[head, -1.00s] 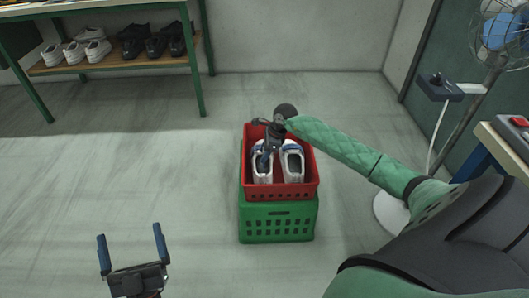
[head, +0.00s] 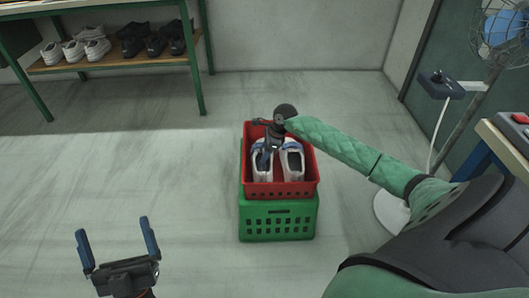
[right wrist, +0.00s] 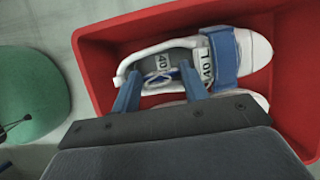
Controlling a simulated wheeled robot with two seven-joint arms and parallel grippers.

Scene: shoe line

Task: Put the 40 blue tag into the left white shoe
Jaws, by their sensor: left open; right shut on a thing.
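My right gripper (head: 265,158) points down into the opening of the left white shoe (head: 262,174), which stands in a red crate. In the right wrist view this shoe (right wrist: 258,50) has a blue strap and a "40 L" label. The right gripper (right wrist: 160,88) has a finger on each side of a small tag marked 40 (right wrist: 163,66), with some blue beside it, at the shoe's opening. The tag is partly hidden, and its contact with the shoe is unclear. My left gripper (head: 117,240) is open and empty above the floor.
The right white shoe (head: 293,166) stands beside it. The red crate (head: 283,190) sits on a green crate (head: 278,222). A shelf (head: 115,63) with white and black shoes stands at back left. A fan (head: 500,35) is at right. The left floor is clear.

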